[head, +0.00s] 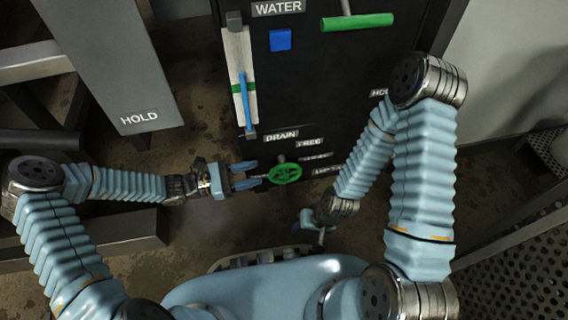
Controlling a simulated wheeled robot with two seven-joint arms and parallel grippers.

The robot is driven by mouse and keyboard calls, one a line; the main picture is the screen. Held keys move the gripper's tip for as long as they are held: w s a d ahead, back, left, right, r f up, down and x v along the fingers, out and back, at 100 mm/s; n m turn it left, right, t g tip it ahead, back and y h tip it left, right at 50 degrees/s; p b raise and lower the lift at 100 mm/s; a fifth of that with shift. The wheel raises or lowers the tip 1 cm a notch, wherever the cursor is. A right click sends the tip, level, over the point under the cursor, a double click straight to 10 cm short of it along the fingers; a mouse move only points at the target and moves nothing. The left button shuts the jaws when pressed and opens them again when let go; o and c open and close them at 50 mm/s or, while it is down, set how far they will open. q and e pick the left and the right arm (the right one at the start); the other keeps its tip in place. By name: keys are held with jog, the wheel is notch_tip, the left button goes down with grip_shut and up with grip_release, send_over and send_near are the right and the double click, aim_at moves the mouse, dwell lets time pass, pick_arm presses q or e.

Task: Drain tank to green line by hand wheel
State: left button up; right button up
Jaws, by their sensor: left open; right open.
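The green hand wheel (285,173) sits low on the black panel, below the DRAIN label (281,135). The level gauge (232,55) is a tall white strip at the panel's left edge. Its blue column (243,98) reaches a little above the green line (236,88). My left gripper (255,174) is open just left of the wheel, fingers pointing at it. I cannot tell whether they touch it. My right gripper (322,229) is low, right of the wheel and apart from it; its fingers are small and partly hidden.
A blue square (280,40) sits under the WATER label (278,8), and a green bar handle (357,22) is at the upper right. A grey HOLD panel (139,117) stands at the left. Perforated metal (515,275) is at the lower right.

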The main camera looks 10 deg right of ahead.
aim_at(279, 168)
pick_arm(q)
jog(key=d, duration=0.3)
jog(key=d+b, duration=0.1)
jog(key=d, duration=0.6)
jog(key=shift+w, duration=0.3)
grip_shut()
